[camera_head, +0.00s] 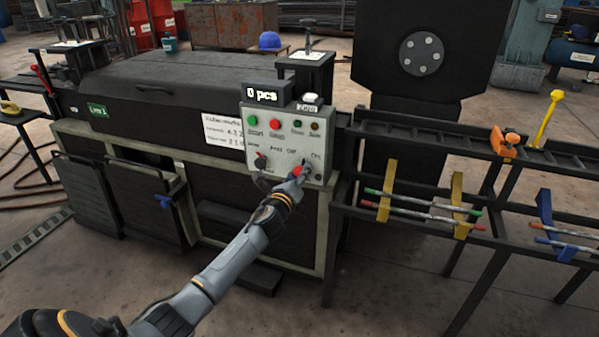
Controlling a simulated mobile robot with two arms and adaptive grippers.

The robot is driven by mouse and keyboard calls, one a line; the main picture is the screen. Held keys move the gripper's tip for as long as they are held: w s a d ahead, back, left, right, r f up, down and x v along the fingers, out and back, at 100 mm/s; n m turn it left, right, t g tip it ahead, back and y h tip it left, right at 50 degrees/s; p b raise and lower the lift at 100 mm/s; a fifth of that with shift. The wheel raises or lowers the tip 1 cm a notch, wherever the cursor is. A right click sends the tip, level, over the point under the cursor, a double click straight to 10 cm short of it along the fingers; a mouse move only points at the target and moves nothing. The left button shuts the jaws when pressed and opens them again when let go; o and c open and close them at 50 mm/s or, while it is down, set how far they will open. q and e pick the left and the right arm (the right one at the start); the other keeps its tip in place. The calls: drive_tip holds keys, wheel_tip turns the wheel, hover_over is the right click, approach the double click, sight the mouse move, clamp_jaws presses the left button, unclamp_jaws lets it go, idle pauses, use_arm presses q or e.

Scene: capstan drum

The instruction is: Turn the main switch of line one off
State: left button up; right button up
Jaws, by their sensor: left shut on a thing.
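The grey control box (257,142) of the machine stands at the middle of the view, with a display reading "0 pcs" (263,93) on top. The machine (170,95) has a green plate that seems to read "Line 1" (98,110). The lower right of the box has "Off" and "On" lettering around a switch. My left gripper (303,172) is at this switch, shut on it. The gripper hides most of the switch, so its position cannot be read. A red part (297,170) shows at the fingers. My right gripper is not in view.
A black selector knob (261,161) is left of my gripper. A green button (253,121) and a red button (275,123) sit above. A dark rack (430,190) with rods on coloured hooks stands close on the right. Open concrete floor lies in front.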

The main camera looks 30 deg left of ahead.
use_arm(q)
drive_tip(key=n, duration=0.3)
drive_tip(key=shift+r+n+p, duration=0.1)
drive_tip(key=shift+n+p, duration=0.2)
drive_tip(key=shift+n, duration=0.1)
drive_tip(key=n, duration=0.3)
drive_tip(key=shift+n+p, duration=0.3)
drive_tip(key=shift+n, duration=0.4)
drive_tip(key=shift+n+p, duration=0.4)
drive_tip(key=shift+n, duration=1.1)
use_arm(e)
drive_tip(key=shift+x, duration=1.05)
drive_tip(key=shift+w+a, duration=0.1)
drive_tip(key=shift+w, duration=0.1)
use_arm(q)
drive_tip(key=o, duration=1.1)
drive_tip(key=shift+o, duration=0.2)
drive_tip(key=v, duration=1.2)
